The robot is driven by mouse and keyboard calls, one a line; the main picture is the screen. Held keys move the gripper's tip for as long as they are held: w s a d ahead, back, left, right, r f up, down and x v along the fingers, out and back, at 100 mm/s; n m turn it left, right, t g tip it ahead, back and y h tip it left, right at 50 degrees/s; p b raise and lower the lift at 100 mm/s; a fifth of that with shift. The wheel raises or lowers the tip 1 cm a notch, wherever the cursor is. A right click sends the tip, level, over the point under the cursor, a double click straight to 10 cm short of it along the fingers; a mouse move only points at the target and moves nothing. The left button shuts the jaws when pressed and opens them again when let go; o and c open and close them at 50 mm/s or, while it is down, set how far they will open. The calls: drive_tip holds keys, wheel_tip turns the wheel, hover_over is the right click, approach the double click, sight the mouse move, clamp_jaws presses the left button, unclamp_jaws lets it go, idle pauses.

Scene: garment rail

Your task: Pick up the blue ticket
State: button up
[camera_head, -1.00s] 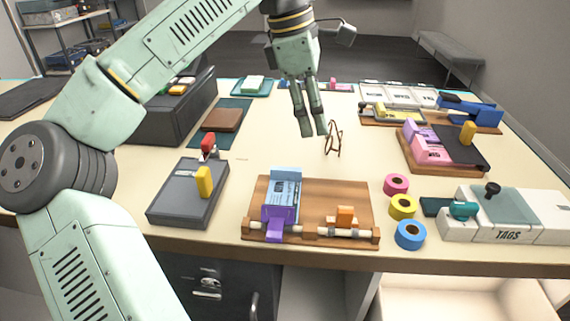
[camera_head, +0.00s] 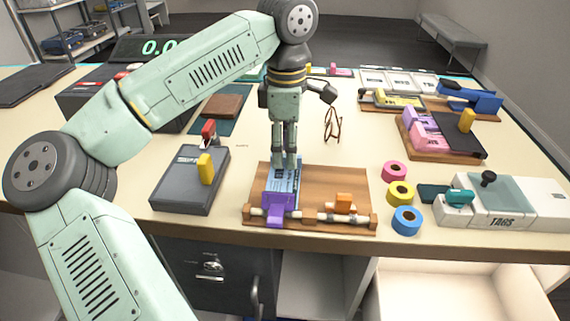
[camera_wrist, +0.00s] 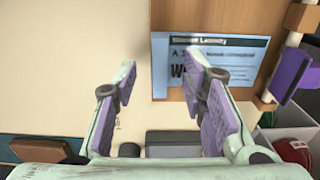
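The blue ticket (camera_head: 281,184) lies on a wooden board (camera_head: 330,185), its near end at a purple clip (camera_head: 276,206). My gripper (camera_head: 285,162) points down at the far end of the ticket and hides part of it. In the wrist view, the ticket (camera_wrist: 240,60) shows dark print and lies on the board, with the purple clip (camera_wrist: 291,75) at its right. There my gripper (camera_wrist: 170,78) is open with nothing between its fingers.
A rail with an orange clip (camera_head: 344,203) runs along the board's front edge. A grey box (camera_head: 187,185) with a yellow tab stands to the left. Pink, yellow and blue tape rolls (camera_head: 406,221) sit to the right.

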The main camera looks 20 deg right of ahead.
drive_tip(key=shift+f, duration=0.45)
drive_tip(key=shift+c, duration=0.2)
drive_tip(key=c, duration=0.8)
drive_tip(key=shift+r, duration=0.15)
wheel_tip(320, 180, up, 15)
drive_tip(key=p, duration=0.4)
